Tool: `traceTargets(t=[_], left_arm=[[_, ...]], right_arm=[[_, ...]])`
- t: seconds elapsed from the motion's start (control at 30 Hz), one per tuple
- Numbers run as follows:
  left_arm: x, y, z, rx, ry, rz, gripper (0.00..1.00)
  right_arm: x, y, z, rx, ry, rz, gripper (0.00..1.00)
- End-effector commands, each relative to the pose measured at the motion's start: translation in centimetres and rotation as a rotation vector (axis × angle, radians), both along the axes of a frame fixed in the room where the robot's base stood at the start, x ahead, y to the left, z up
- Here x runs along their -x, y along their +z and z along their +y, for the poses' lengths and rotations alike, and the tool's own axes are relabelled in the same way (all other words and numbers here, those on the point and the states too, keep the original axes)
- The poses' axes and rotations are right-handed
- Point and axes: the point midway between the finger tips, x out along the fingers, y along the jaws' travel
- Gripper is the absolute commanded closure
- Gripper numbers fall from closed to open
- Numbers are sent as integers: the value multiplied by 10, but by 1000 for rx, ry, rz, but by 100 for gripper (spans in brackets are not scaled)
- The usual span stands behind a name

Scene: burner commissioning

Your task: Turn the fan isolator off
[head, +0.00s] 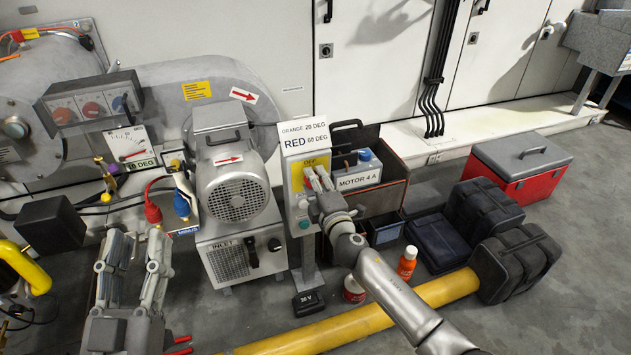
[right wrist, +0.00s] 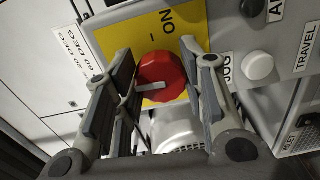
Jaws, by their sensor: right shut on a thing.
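The fan isolator is a red rotary knob (right wrist: 162,75) on a yellow plate (right wrist: 192,22), which shows ON in the right wrist view. In the head view the yellow plate (head: 297,174) shows OFF at its top, on a grey post-mounted box. My right gripper (head: 317,180) is at the plate and hides the knob there. In the right wrist view its fingers (right wrist: 163,92) are shut on the knob, one on each side. A white mark on the knob lies toward its lower edge. My left gripper (head: 133,250) is open and empty at the lower left.
A fan housing with a motor (head: 238,190) stands left of the isolator box. A bin with a MOTOR 4 A label (head: 359,180) is close on its right. A yellow pipe (head: 440,291), orange bottle (head: 407,263) and black cases (head: 515,258) are on the floor.

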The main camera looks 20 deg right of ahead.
Motion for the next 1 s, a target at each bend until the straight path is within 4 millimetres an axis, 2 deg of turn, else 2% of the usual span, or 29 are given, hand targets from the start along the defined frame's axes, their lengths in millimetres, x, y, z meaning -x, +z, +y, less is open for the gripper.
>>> traceTargets(t=[0.27,0.7,0.73,0.9,1.0], left_arm=[[-2,-7,0,-11,3,36,60],[-3,-8,0,-12,2,41,60],[-3,-8,0,-12,2,41,60],[-3,-8,0,-12,2,41,60],[-3,-8,0,-12,2,41,60]], right_arm=[[0,0,1,66,2,-1,86],[0,-1,1,75,3,-2,86],[0,-1,1,75,3,-2,60],[0,-1,1,74,2,-2,40],[0,-1,1,73,1,-2,40]])
